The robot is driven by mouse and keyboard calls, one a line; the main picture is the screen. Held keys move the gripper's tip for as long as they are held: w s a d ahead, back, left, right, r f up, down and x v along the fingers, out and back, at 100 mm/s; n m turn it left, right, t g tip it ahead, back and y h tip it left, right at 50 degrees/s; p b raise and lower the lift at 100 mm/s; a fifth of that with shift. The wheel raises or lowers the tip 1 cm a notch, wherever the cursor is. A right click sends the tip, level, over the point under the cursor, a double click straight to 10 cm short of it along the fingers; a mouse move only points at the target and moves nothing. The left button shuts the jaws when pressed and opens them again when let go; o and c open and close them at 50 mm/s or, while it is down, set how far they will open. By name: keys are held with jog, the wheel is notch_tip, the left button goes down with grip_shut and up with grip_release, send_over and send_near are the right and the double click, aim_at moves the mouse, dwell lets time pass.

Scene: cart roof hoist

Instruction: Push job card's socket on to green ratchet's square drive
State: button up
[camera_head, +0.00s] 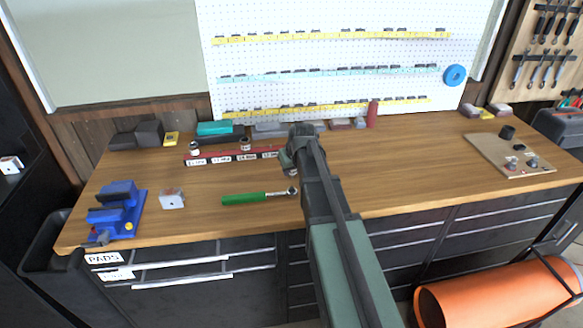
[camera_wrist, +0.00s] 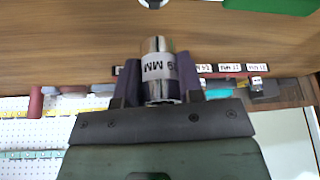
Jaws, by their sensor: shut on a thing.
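The green ratchet (camera_head: 245,198) lies on the bench, its metal head (camera_head: 292,191) pointing right, close to my arm. In the wrist view its head (camera_wrist: 153,3) and green handle (camera_wrist: 268,5) show only partly at the top edge. My gripper (camera_head: 298,143) is above the bench behind the ratchet head. It is shut on a chrome socket (camera_wrist: 158,68) with a white label, upside down, that seems to read 19 MM. The socket is apart from the ratchet. The square drive cannot be made out. A small white-faced block (camera_head: 172,200), possibly the job card, has no readable writing.
A red labelled rail (camera_head: 220,158) with two standing sockets (camera_head: 194,149) is behind the ratchet. A blue vise-like fixture (camera_head: 120,208) stands at the left front. A board with knobs (camera_head: 510,160) lies at right. The bench right of my arm is mostly clear.

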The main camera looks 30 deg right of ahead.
aim_at(292, 187)
jog(key=shift+f+b, duration=2.35)
jog(key=shift+f, duration=0.25)
jog(key=shift+f+b, duration=0.7)
jog(key=o, duration=1)
jog(key=p+v, duration=1)
jog(key=v, duration=0.1)
jog(key=shift+w, duration=0.1)
